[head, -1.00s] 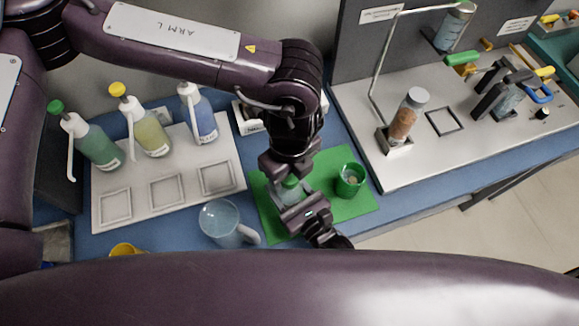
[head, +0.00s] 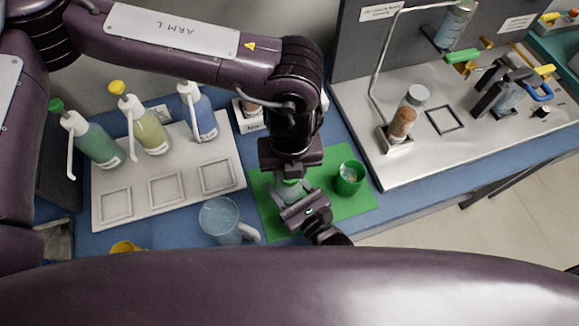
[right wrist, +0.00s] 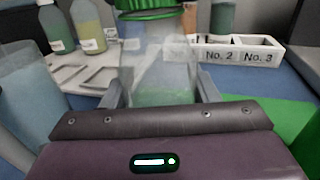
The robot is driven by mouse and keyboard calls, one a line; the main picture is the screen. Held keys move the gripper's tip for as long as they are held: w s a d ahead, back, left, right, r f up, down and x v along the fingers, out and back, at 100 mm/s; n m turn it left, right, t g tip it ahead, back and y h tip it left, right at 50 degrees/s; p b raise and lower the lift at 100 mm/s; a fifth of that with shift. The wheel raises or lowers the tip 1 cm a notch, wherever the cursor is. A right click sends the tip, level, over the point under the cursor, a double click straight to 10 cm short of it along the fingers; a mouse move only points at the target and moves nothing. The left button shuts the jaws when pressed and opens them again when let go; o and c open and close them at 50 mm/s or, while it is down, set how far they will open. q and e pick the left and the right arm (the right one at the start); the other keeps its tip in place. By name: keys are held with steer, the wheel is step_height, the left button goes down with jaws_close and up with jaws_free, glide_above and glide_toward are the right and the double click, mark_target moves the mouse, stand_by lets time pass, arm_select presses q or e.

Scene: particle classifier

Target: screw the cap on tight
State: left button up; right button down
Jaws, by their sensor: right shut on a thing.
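A clear bottle (right wrist: 165,75) stands upright between the fingers of my right gripper (right wrist: 163,95), which is shut on its body. A green cap (right wrist: 148,8) is on the bottle's neck, its top cut off by the picture edge. In the head view the bottle (head: 288,192) is over the green mat (head: 330,207). My right gripper (head: 292,206) reaches it from the lower right. My left gripper (head: 290,172) points down directly over the cap and mostly hides it. Its fingertips are too hidden to tell whether they grip the cap.
A green cup (head: 350,180) stands on the mat to the right. A glass jug (head: 220,218) is close by on the left. A metal station (head: 425,160) is at the right.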

arm_select(q)
steer(key=shift+m, duration=0.9)
arm_select(e)
steer(key=shift+f, duration=0.1)
arm_select(q)
steer(key=o, duration=1.1)
steer(key=shift+o, duration=0.2)
steer(key=shift+r, duration=0.1)
step_height(320, 180, up, 12)
steer(key=shift+s, duration=0.1)
steer(key=shift+d, duration=0.1)
arm_select(e)
steer(key=shift+c, duration=2.2)
jaws_free()
